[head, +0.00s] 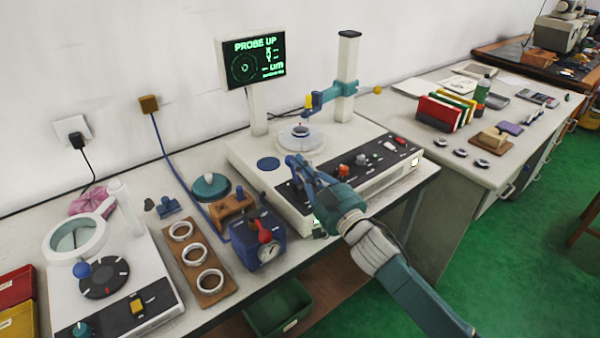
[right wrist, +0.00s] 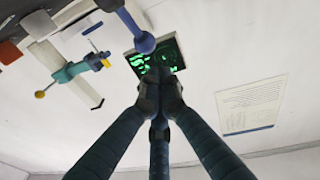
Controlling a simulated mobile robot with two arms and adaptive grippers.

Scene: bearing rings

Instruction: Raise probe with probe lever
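The measuring instrument (head: 248,160) stands on the bench with a dark front panel and a column. Its teal arm (head: 341,90) carries a yellow-topped probe (head: 309,101) above a ring on the round clear table (head: 303,142). The screen (head: 252,60) reads "PROBE UP". My right gripper (head: 293,162) is over the left part of the panel, fingers drawn together and apparently empty. In the right wrist view, a blue ball-ended lever (right wrist: 145,42), apparently the probe lever, is just beyond the fingertips (right wrist: 161,82); I cannot tell whether they touch. My left gripper is not in view.
Coloured knobs (head: 343,170) line the panel right of my gripper. A blue gauge box (head: 260,248) and a wooden board with three rings (head: 169,246) stand to the left. A magnifier unit (head: 60,285) is at far left. Colored folders (head: 440,112) are on the right bench.

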